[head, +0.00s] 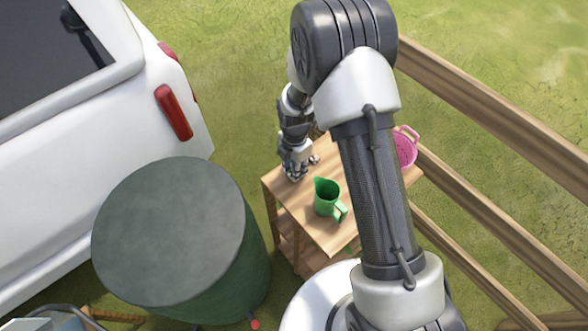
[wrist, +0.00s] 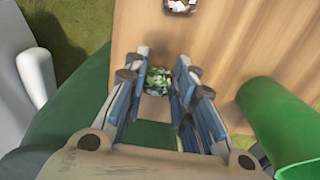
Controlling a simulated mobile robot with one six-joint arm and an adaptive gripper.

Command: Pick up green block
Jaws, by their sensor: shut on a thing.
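My gripper (head: 294,172) is at the left part of the wooden table (head: 300,212) in the head view. In the wrist view my gripper (wrist: 162,70) points at the tabletop, and its fingers are shut on a small mottled green-and-white thing (wrist: 158,81), which looks like the green block. The block touches or is very near the table; I cannot tell whether it is lifted. The fingers hide its sides, and I cannot make it out in the head view.
A green pitcher (head: 327,197) stands right of my gripper, close in the wrist view (wrist: 285,120). A small pale-and-dark item (wrist: 180,5) lies beyond the fingers. A pink basket (head: 406,148) sits at the table's right. A green barrel (head: 170,235), white vehicle (head: 80,190) and wooden fence (head: 500,120) surround it.

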